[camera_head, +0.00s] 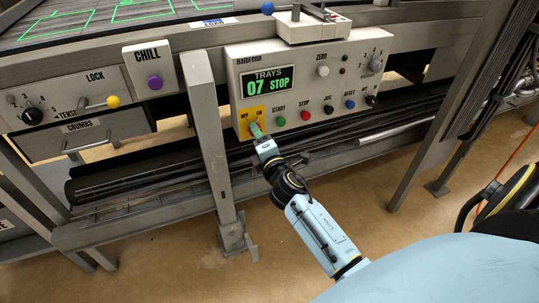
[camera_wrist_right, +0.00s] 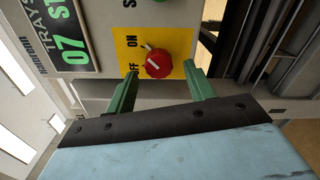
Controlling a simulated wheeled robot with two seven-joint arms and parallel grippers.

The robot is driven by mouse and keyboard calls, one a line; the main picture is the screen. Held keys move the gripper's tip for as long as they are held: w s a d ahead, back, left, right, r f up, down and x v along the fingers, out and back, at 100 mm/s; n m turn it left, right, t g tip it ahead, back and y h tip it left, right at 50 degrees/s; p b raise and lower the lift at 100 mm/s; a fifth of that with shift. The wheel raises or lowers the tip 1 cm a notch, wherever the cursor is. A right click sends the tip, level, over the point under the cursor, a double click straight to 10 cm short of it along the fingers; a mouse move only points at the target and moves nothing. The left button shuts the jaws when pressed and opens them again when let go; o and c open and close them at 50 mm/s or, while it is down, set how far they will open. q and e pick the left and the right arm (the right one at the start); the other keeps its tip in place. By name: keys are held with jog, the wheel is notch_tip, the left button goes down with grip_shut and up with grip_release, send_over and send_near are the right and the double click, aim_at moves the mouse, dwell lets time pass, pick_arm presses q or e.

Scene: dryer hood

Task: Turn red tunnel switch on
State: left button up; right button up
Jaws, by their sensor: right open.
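The red tunnel switch (camera_wrist_right: 158,65) is a round red knob on a yellow plate marked OFF and ON. In the right wrist view its pale pointer slants up and left, on the ON side. I cannot tell whether it is fully at a stop. My left gripper is not in view.
The grey control panel (camera_head: 330,60) has a display (camera_head: 268,84) reading TRAYS 07 STOP. A green START button (camera_head: 280,121) and a red STOP button (camera_head: 305,115) sit right of the plate. A grey post (camera_head: 209,140) stands left of the panel.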

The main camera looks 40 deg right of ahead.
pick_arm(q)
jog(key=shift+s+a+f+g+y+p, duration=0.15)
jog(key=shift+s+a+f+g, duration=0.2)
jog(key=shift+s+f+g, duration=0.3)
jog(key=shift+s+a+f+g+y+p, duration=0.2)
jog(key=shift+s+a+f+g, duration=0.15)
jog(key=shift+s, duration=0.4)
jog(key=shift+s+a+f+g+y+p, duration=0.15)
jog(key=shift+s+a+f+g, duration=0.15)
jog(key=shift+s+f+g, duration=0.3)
pick_arm(e)
jog(key=v, duration=1.1)
jog(key=shift+s, duration=0.2)
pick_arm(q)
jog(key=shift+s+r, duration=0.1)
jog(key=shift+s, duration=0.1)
pick_arm(e)
jog(key=shift+s, duration=0.1)
